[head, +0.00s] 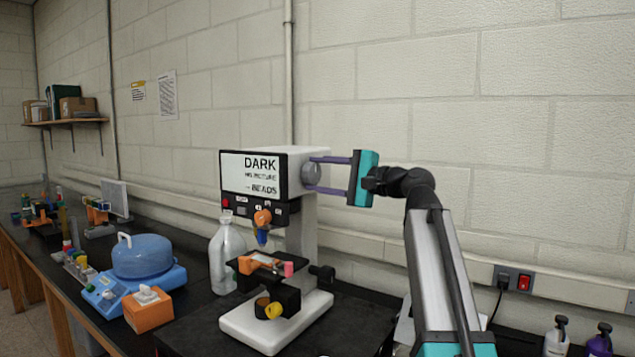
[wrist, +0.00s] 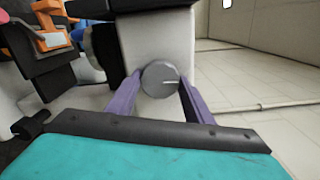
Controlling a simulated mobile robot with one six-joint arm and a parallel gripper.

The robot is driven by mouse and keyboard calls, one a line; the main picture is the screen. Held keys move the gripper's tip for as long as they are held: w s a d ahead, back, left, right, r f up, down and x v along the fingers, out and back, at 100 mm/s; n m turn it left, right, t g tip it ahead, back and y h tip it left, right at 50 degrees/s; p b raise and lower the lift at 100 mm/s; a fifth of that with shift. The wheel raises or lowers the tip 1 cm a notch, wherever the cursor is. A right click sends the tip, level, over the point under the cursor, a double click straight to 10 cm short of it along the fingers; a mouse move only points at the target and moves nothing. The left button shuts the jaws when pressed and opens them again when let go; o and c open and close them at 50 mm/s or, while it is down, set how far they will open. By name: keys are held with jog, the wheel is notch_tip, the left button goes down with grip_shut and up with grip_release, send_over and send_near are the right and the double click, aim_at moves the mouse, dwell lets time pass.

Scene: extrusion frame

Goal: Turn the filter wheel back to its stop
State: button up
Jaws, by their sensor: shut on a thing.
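The filter wheel (head: 311,174) is a grey round knob on the right side of the white microscope head (head: 310,155). In the wrist view the filter wheel (wrist: 160,80) shows its face with a light line pointing right. My gripper (head: 322,174) reaches in from the right, and its two purple fingers are shut on the wheel, one on each side. The gripper also shows in the wrist view (wrist: 160,88). The screen (head: 252,175) on the head reads "DARK", "NO PICTURE" and "BEADS".
Below the head are the orange and blue objectives (head: 262,225) and the stage (head: 262,265). A clear bottle (head: 227,258) stands left of the microscope. A blue-lidded device (head: 140,262) and an orange box (head: 148,310) are farther left. The wall (head: 400,120) runs close behind my arm.

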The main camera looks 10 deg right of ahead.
jog(key=shift+f+n, duration=0.1)
jog(key=shift+n, duration=0.3)
jog(key=o, duration=1)
jog(key=shift+o, duration=0.2)
jog(key=b+v, duration=0.2)
jog(key=v, duration=1.2)
